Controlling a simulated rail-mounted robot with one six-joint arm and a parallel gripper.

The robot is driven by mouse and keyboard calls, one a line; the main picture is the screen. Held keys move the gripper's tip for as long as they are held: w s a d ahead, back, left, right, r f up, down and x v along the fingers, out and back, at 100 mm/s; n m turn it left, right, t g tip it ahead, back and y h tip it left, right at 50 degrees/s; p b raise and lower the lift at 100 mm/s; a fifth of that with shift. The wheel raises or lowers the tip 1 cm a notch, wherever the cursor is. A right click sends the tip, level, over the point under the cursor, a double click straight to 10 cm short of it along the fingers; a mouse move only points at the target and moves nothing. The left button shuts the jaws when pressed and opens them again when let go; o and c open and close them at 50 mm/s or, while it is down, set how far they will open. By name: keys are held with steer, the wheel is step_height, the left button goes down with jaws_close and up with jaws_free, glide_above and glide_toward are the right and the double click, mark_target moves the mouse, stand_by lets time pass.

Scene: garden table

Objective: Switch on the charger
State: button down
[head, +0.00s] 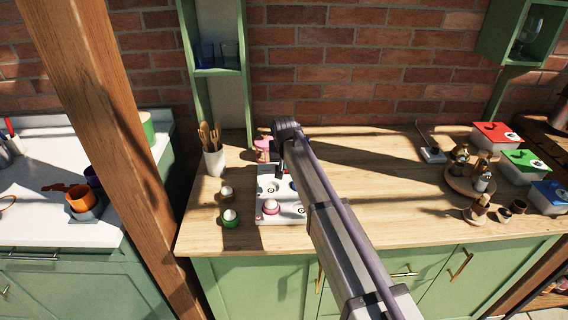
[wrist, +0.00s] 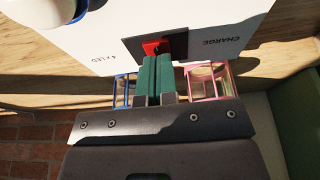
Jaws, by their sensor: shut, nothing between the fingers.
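A red rocker switch (wrist: 152,47) sits in a black plate (wrist: 178,42) on that face. My gripper (wrist: 157,62) has its green fingers shut together, with the tips right at the red switch. I cannot tell whether they touch it. In the head view my gripper (head: 279,175) hangs over the charger's back part.
A pink lantern-like frame (wrist: 208,80) and a blue one (wrist: 124,90) stand beside the fingers. A utensil pot (head: 214,162) is left of the charger. A green-based round item (head: 231,221) stands in front left. The counter's middle right (head: 385,190) is clear.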

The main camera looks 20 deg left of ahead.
steer(key=p+v, duration=0.3)
steer(key=w+p+v, duration=0.1)
steer(key=shift+s+a+r+p, duration=0.15)
steer(key=shift+r+p, duration=0.2)
steer(key=shift+r, duration=0.15)
steer(key=s+p+v, duration=0.1)
steer(key=p+v, duration=0.7)
steer(key=v, duration=0.1)
steer(key=shift+s+d+f, duration=0.25)
steer(key=shift+s+d, duration=0.1)
steer(key=s+d+m+g, duration=0.1)
steer(key=s+d, duration=0.6)
steer(key=d, duration=0.8)
steer(key=s+d+m+g+h, duration=0.1)
steer(key=s+d, duration=0.6)
steer(key=d, duration=0.9)
steer(key=s+d+m+g, duration=0.1)
steer(key=s+d+m, duration=0.2)
steer(key=s+d, duration=0.4)
steer(key=d+f, duration=0.1)
steer(key=d, duration=0.8)
steer(key=shift+d+h, duration=0.2)
steer(key=shift+h, duration=0.1)
